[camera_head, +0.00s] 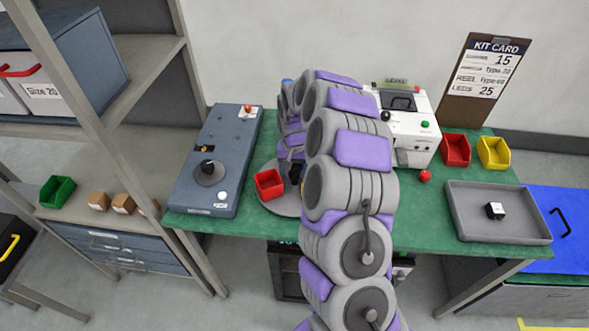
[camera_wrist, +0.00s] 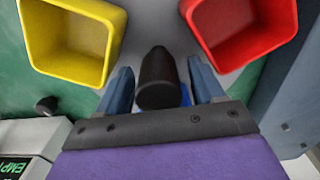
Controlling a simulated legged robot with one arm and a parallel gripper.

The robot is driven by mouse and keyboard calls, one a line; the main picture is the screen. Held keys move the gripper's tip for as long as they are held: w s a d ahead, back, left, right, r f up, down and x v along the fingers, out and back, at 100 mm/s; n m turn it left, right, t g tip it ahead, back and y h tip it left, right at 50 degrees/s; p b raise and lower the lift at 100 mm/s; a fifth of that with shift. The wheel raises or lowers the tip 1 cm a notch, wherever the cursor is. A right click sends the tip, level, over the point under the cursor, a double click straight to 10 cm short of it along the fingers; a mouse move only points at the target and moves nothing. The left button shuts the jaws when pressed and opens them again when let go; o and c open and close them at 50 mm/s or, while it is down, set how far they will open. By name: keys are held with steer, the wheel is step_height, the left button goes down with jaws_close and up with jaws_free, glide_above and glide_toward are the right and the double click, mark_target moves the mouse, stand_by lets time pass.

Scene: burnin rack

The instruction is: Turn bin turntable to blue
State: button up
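The bin turntable (camera_head: 272,199) is a grey disc on the green bench, mostly hidden behind my arm. A red bin (camera_head: 269,184) stands at its left side. The wrist view shows that red bin (camera_wrist: 238,25) at upper right, a yellow bin (camera_wrist: 72,38) at upper left and a dark upright knob (camera_wrist: 157,78) between them. My gripper (camera_wrist: 160,82) is open, with one blue finger on each side of the knob and small gaps visible. A patch of blue (camera_wrist: 186,95) shows beside the knob; I cannot tell what it belongs to.
A blue-grey panel box (camera_head: 215,165) with a knob stands left of the turntable. A white machine (camera_head: 408,128) stands right of my arm. Red (camera_head: 455,150) and yellow (camera_head: 493,152) bins and a grey tray (camera_head: 480,226) are farther right.

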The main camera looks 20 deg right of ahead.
steer(key=shift+r, duration=0.1)
step_height(320, 180, up, 17)
steer(key=p, duration=0.3)
stand_by(0.7)
steer(key=s+a+r+n, duration=0.2)
steer(key=s+a+r, duration=0.2)
steer(key=s, duration=0.5)
steer(key=s+a+r+n, duration=0.1)
steer(key=s+a+r, duration=0.25)
steer(key=s, duration=0.55)
steer(key=s+a+f+n+g, duration=0.1)
steer(key=s, duration=1)
steer(key=s+a+f, duration=0.1)
steer(key=s, duration=1.1)
steer(key=shift+s+f+n+g, duration=0.3)
steer(key=shift+f+n+g, duration=0.1)
